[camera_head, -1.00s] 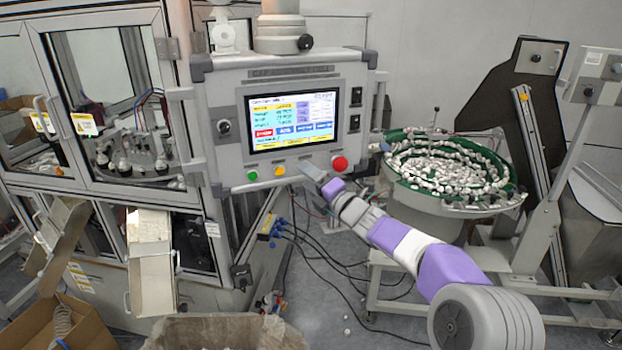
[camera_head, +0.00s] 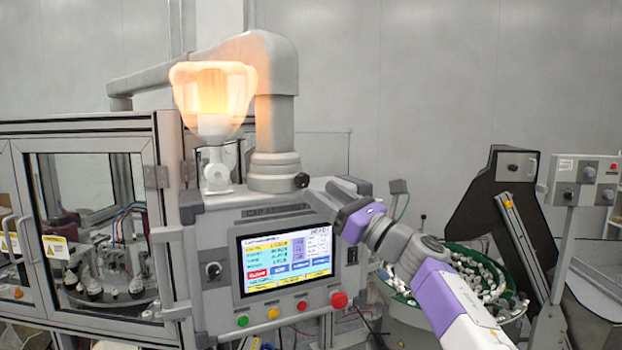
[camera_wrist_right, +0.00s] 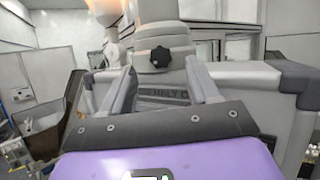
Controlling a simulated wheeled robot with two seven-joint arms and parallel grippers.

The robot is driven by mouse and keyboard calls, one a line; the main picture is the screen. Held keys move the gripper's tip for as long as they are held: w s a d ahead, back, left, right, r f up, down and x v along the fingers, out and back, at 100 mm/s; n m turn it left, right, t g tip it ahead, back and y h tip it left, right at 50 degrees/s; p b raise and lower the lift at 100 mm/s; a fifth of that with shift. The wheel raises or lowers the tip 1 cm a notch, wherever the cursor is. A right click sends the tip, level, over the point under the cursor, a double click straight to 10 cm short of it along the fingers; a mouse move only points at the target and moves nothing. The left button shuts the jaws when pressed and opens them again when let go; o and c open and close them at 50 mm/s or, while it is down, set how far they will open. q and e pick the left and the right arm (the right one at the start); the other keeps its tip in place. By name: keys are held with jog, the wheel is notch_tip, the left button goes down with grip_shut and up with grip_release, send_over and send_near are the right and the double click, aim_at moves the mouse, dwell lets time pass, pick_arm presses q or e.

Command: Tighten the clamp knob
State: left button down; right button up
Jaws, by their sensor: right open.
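The clamp knob (camera_head: 301,180) is a small black lobed knob on the right side of the grey collar (camera_head: 273,172) at the foot of the support column, just above the control panel. My right gripper (camera_head: 334,190) is at the panel's top right corner, to the right of the knob and apart from it. In the right wrist view the knob (camera_wrist_right: 160,57) shows ahead, between and beyond the two spread fingers (camera_wrist_right: 160,76). The right gripper is open and empty. My left gripper is in neither view.
The control panel (camera_head: 222,295) with a lit screen and buttons lies below the knob. A glowing lamp (camera_head: 213,95) stands left of the column. A glass-doored machine (camera_head: 85,150) is at the left. A green-rimmed feeder bowl (camera_head: 475,258) is at the right.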

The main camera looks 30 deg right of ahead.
aim_at(305, 183)
jog(key=x, duration=0.2)
jog(key=p+x, duration=0.1)
jog(key=x, duration=0.1)
jog(key=shift+w+f, duration=0.2)
jog(key=shift+w, duration=0.05)
jog(key=shift+s, duration=0.1)
jog(key=shift+c, duration=0.9)
jog(key=c, duration=0.9)
jog(key=shift+o, duration=0.2)
jog(key=shift+a+m+h, duration=0.1)
jog(key=shift+m+h, duration=0.5)
jog(key=shift+m, duration=0.3)
jog(key=shift+m+h, duration=0.6)
jog(key=shift+m, duration=0.7)
